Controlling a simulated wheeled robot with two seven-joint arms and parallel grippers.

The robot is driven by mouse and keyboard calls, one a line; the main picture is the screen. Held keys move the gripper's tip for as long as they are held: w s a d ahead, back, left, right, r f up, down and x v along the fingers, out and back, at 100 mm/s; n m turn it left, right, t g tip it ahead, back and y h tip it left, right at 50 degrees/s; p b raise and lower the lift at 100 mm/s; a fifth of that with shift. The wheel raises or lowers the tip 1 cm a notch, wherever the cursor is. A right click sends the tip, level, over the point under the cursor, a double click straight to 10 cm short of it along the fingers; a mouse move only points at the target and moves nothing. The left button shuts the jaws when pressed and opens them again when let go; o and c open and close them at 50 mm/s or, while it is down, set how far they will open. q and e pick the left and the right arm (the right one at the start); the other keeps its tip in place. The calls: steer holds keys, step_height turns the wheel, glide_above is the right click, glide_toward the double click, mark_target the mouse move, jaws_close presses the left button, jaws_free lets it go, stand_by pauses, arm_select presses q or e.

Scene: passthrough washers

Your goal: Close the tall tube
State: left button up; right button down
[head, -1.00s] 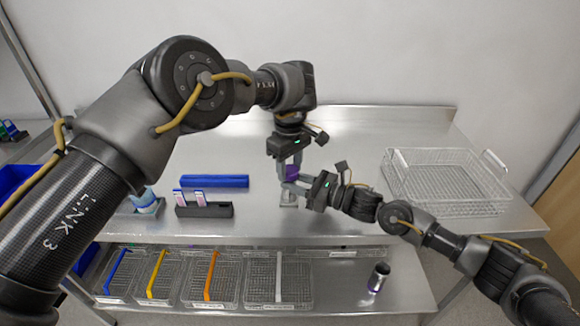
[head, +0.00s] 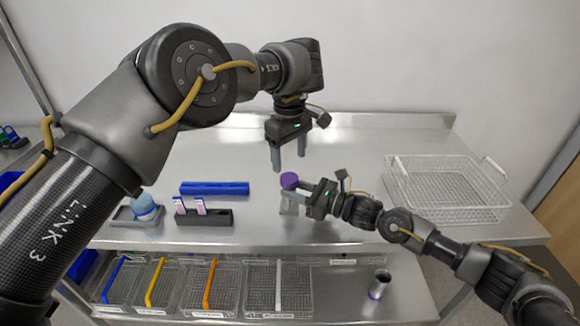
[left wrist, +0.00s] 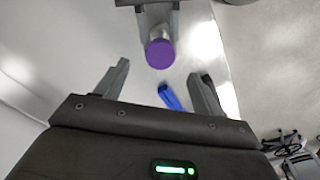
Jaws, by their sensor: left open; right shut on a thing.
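The tall tube has a purple cap (head: 289,181) on its top end; cap and tube appear upright. In the left wrist view the purple cap (left wrist: 160,54) faces the camera, with a short pale stretch of the tube (left wrist: 159,33) showing. My right gripper (head: 294,190) is shut on the tube just below the cap, and its fingers hide part of the tube. My left gripper (head: 288,162) is open and empty, pointing down above the cap and apart from it. A grey block (head: 288,207) shows below the tube; whether they touch is unclear.
A blue bar (head: 214,188), a dark rack (head: 204,217) with pink-white items and a tray with a blue round object (head: 145,207) lie left. A wire basket (head: 446,190) stands right. Below are wire bins (head: 208,287) and a metallic cup (head: 379,284) on the lower shelf.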

arm_select(q)
steer(key=shift+r, duration=0.6)
arm_select(e)
steer(key=c, duration=0.9)
jaws_free()
steer(key=shift+c, duration=0.2)
steer(key=shift+d, duration=0.1)
arm_select(q)
steer(key=shift+f, duration=0.2)
arm_select(e)
steer(key=shift+s+d+f, duration=0.1)
steer(key=shift+s+d, duration=0.05)
steer(key=shift+d, duration=0.15)
arm_select(q)
step_height(320, 180, down, 2)
steer(key=b, duration=0.2)
steer(key=shift+f+b, duration=0.2)
steer(key=shift+b, duration=0.2)
arm_select(e)
steer(key=v, duration=0.8)
steer(key=shift+s+d, duration=0.15)
steer(key=shift+d, duration=0.15)
arm_select(q)
steer(key=shift+f, duration=0.15)
arm_select(e)
steer(key=shift+s+d, duration=0.35)
steer(key=shift+d, duration=0.25)
